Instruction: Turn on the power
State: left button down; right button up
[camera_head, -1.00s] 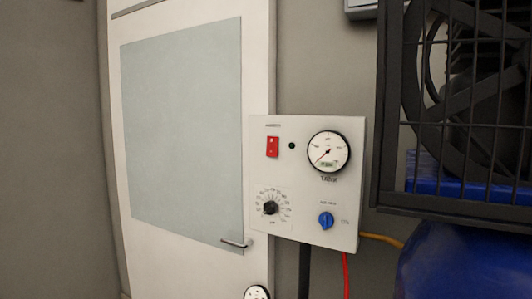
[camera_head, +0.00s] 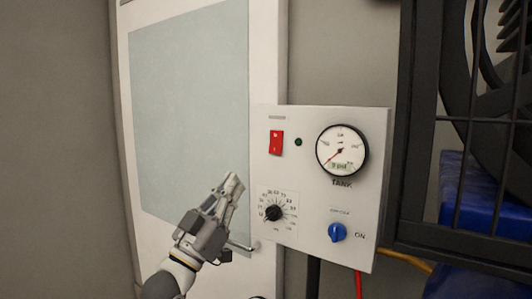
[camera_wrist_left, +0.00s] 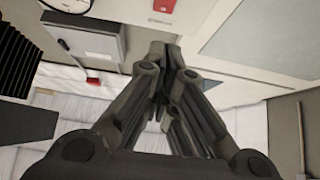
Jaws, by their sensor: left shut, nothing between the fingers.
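A white control panel (camera_head: 375,190) stands in the middle of the head view. It carries a red rocker switch (camera_head: 276,143) at upper left, a small dark green lamp (camera_head: 298,142) and a round tank gauge (camera_head: 341,150). Below are a black dial (camera_head: 273,213) and a blue knob (camera_head: 337,232) beside the word ON. My left gripper (camera_head: 233,183) is shut and empty, left of the panel and lower than the red switch. The left wrist view shows its closed fingers (camera_wrist_left: 167,52) and a red switch (camera_wrist_left: 163,6) cut off at the top edge. My right gripper is in neither view.
A white door (camera_head: 265,50) with a pale pane and a handle (camera_head: 240,246) is behind my left gripper. A black fan guard (camera_head: 408,130) and blue tank parts (camera_head: 465,200) are at the right. A grey box (camera_wrist_left: 90,42) shows in the left wrist view.

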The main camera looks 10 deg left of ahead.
pick_arm(q)
jog(key=p, duration=0.5)
send_near(275, 137)
notch_tip(275, 137, up, 4)
jog(key=w, duration=0.1)
jog(key=w+d, duration=0.1)
jog(key=w+f+p, duration=0.1)
jog(key=shift+w+d, duration=0.2)
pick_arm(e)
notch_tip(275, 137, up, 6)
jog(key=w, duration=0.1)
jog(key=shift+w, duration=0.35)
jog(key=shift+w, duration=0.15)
